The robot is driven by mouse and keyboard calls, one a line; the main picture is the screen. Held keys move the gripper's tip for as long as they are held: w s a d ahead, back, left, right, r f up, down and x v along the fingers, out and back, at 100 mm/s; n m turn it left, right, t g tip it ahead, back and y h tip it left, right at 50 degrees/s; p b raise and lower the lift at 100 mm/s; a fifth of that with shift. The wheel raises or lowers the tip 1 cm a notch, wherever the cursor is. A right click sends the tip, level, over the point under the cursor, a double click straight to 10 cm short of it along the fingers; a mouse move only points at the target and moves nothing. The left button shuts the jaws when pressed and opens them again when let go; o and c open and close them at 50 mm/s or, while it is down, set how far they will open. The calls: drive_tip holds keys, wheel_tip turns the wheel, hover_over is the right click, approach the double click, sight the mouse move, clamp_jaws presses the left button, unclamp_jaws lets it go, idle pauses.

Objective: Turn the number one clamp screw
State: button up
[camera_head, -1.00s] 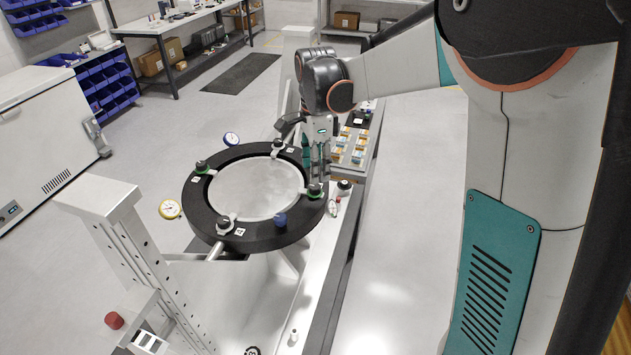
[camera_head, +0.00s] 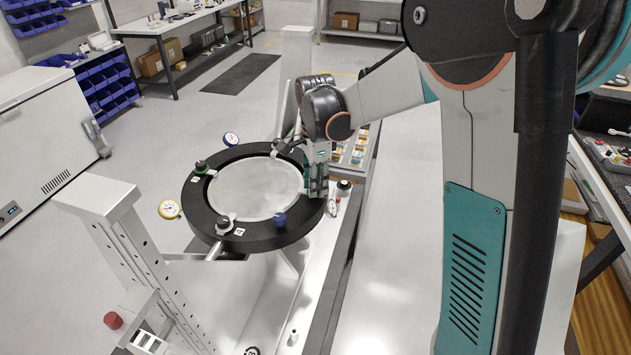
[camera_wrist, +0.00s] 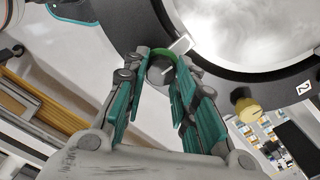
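The round mirror fixture is a black ring (camera_head: 200,217) around a silver disc (camera_head: 257,188). My gripper (camera_head: 317,192) is down at the ring's right edge, over the clamp there. In the wrist view my gripper (camera_wrist: 160,78) has its teal fingers apart, one on each side of a grey clamp screw with a green collar (camera_wrist: 162,72). I cannot tell whether the pads touch the screw. No number label shows beside this screw. In the head view my fingers hide it.
Other clamps stand on the ring at the left (camera_head: 201,167) and front (camera_head: 224,222). A blue knob (camera_head: 280,219) is near my gripper. A yellow knob (camera_wrist: 245,104) stands near a "2" label (camera_wrist: 303,88). A parts tray (camera_head: 352,148) lies behind my gripper.

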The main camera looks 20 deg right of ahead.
drive_tip(key=shift+n, duration=0.4)
drive_tip(key=n+b, duration=0.1)
drive_tip(key=n, duration=0.2)
drive_tip(key=shift+b, duration=0.3)
drive_tip(key=n+b, duration=0.1)
drive_tip(key=n, duration=0.2)
drive_tip(key=shift+w+n, duration=0.1)
drive_tip(key=shift+n, duration=0.2)
drive_tip(key=n+b, duration=0.1)
drive_tip(key=n, duration=0.2)
drive_tip(key=shift+a+n, duration=0.1)
drive_tip(key=shift+n, duration=0.2)
drive_tip(key=n, duration=0.3)
drive_tip(key=shift+n, duration=0.4)
drive_tip(key=n+b, duration=0.1)
drive_tip(key=n, duration=0.6)
drive_tip(key=shift+a, duration=0.1)
drive_tip(key=n+b, duration=0.1)
drive_tip(key=n, duration=0.5)
drive_tip(key=shift+n, duration=0.4)
